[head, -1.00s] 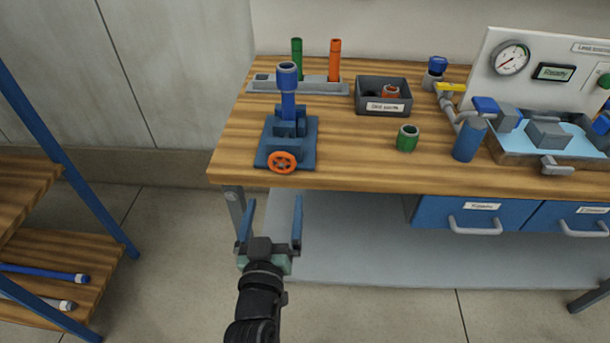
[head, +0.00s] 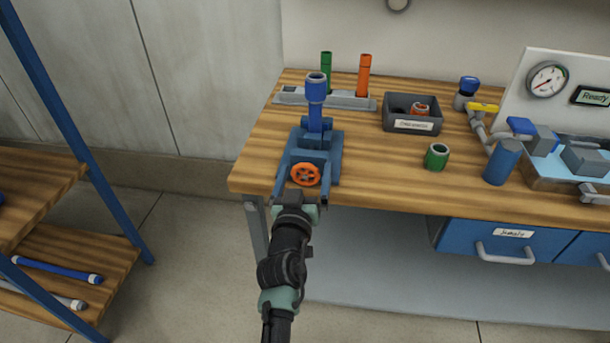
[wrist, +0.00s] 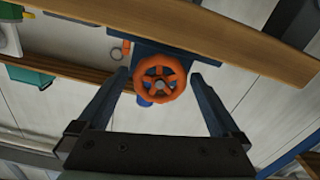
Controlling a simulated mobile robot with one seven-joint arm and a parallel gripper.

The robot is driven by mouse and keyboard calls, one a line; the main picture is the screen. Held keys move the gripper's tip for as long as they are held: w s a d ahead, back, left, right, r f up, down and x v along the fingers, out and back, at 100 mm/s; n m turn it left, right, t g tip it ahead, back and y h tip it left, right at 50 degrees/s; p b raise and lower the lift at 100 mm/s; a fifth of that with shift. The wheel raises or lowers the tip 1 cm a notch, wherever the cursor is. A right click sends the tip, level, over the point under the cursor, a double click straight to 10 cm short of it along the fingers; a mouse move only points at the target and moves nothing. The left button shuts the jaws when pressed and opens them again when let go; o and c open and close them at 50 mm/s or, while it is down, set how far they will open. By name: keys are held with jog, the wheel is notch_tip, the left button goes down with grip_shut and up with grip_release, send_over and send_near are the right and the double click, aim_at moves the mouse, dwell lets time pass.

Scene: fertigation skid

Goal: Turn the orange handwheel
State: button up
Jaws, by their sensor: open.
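The orange handwheel (head: 305,174) is on the front of a blue vise-like fixture (head: 331,150) at the left front of the workbench. A blue tube (head: 316,112) stands upright in the fixture. My gripper (head: 306,180) is open, with one finger on each side of the handwheel in the head view. In the wrist view, the handwheel (wrist: 161,78) lies between the two spread fingers (wrist: 159,90), with gaps on both sides. I see no contact between the fingers and the wheel.
A rack (head: 340,101) with green and orange tubes is behind. A shelf with a blue post (head: 75,130) stands at left; floor between is clear.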

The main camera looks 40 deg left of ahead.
jog(key=c, duration=1.3)
jog(key=n, duration=0.4)
jog(key=shift+n, duration=0.4)
jog(key=o, duration=1.3)
jog(key=shift+a+f, duration=0.1)
jog(key=shift+s, duration=0.15)
